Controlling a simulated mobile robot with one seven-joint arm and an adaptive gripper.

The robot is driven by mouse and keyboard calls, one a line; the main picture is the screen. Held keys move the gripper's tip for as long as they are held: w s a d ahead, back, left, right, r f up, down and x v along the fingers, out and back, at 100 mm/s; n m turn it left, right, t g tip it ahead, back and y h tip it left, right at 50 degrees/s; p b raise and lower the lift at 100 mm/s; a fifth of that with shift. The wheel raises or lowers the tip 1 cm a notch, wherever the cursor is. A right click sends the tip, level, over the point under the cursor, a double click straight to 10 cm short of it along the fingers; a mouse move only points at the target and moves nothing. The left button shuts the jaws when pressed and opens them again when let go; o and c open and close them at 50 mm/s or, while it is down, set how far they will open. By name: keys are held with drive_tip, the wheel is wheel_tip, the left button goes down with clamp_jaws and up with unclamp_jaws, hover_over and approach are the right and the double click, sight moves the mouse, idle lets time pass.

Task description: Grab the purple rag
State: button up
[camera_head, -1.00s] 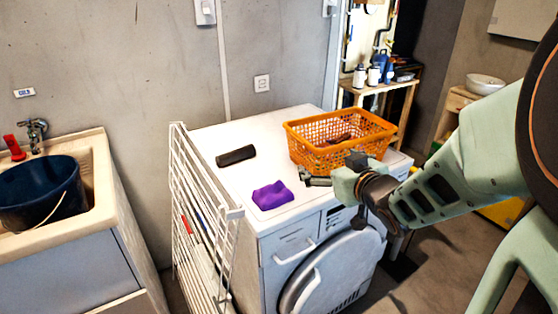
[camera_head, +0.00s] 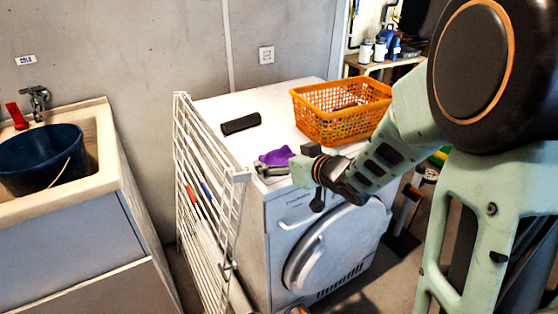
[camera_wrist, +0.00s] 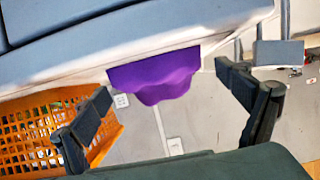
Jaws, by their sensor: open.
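The purple rag (camera_head: 276,156) lies crumpled on the front edge of the white washing machine's top. My gripper (camera_head: 268,168) is at the front of the rag in the head view and hides its lower part. In the wrist view the rag (camera_wrist: 155,78) shows between the two spread fingers of my gripper (camera_wrist: 165,100), with space on both sides of it. The gripper is open and holds nothing.
An orange basket (camera_head: 318,128) stands on the washing machine (camera_head: 215,106), right of the rag. A black cylinder (camera_head: 241,123) lies behind the rag. A white drying rack (camera_head: 208,200) leans at the machine's left side. A blue bucket (camera_head: 40,160) sits in the sink.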

drive_tip(key=shift+x, duration=1)
drive_tip(key=c, duration=1.2)
drive_tip(key=shift+c, duration=0.2)
drive_tip(key=shift+r, duration=0.1)
